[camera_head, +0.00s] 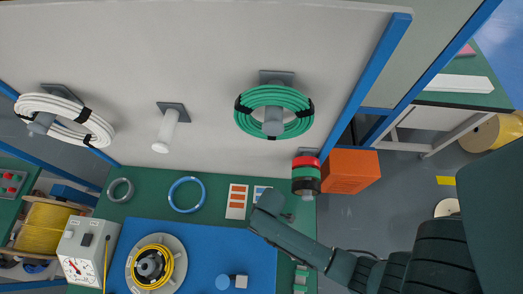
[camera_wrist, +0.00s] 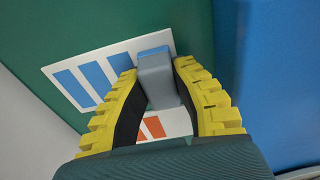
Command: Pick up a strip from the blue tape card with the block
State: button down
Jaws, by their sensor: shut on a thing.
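The blue tape card (camera_wrist: 124,58), white with several blue strips (camera_wrist: 93,78), lies on the green table in the wrist view. In the head view only a part of the card (camera_head: 259,190) shows beside my arm. My gripper (camera_wrist: 156,70) has yellow ribbed fingers with black pads and is shut on a grey-blue block (camera_wrist: 157,84). The block's far end is over the card's right part and hides what lies under it. I cannot tell if the block touches the card. In the head view the block is hidden behind my arm.
An orange-strip card (camera_head: 237,201) lies to the left of the blue card. A blue ring (camera_head: 173,196) lies further left. Red, green and black tape rolls (camera_head: 306,176) hang at the right, by an orange box (camera_head: 351,170). A blue mat (camera_head: 205,240) covers the table's front.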

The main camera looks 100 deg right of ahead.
notch_tip(320, 180, up, 8)
jog(key=p, duration=0.8)
jog(key=shift+f, duration=0.15)
